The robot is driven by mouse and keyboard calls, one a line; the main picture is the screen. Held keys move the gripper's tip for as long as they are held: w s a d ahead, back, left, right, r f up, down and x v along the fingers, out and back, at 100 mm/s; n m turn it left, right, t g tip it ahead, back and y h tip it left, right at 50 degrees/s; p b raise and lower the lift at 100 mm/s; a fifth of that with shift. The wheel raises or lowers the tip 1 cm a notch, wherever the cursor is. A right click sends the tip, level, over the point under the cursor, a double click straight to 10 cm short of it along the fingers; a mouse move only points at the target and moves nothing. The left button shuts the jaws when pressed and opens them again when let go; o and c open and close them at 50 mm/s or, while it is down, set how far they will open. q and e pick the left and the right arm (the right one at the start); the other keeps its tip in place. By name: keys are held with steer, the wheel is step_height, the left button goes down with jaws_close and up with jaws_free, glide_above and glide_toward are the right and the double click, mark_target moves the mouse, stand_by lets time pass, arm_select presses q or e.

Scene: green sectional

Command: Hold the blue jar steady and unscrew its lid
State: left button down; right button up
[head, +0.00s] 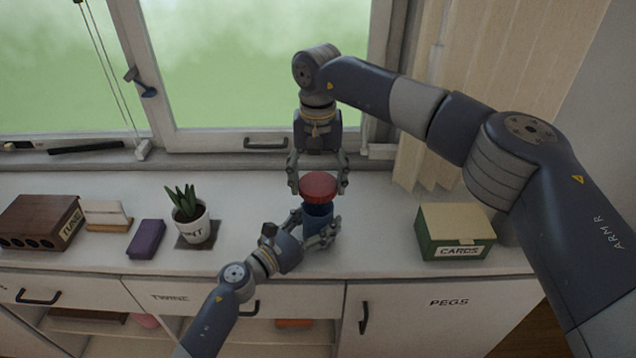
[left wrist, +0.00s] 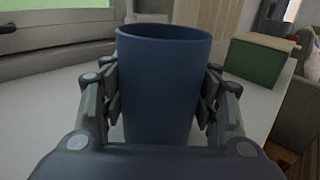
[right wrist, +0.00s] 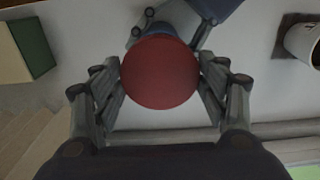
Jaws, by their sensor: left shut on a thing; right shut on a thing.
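The blue jar (head: 317,222) stands upright on the white counter. My left gripper (head: 321,232) is shut around its sides from the front. In the left wrist view the jar (left wrist: 160,90) shows a bare rim with no lid on it. The round red lid (head: 319,186) is above the jar, apart from it. My right gripper (head: 319,178) comes from above and behind and is shut on the lid's edge. In the right wrist view the lid (right wrist: 160,73) sits between both fingers and hides most of the jar. The jar's inside is mostly hidden.
A potted plant (head: 191,222), a purple box (head: 147,239) and a brown box (head: 40,222) stand left on the counter (head: 375,250). A green card box (head: 453,235) stands right. The window (head: 250,70) is behind. Counter on both sides of the jar is clear.

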arm_select(q)
steer(key=shift+c, duration=2.4)
jaws_free()
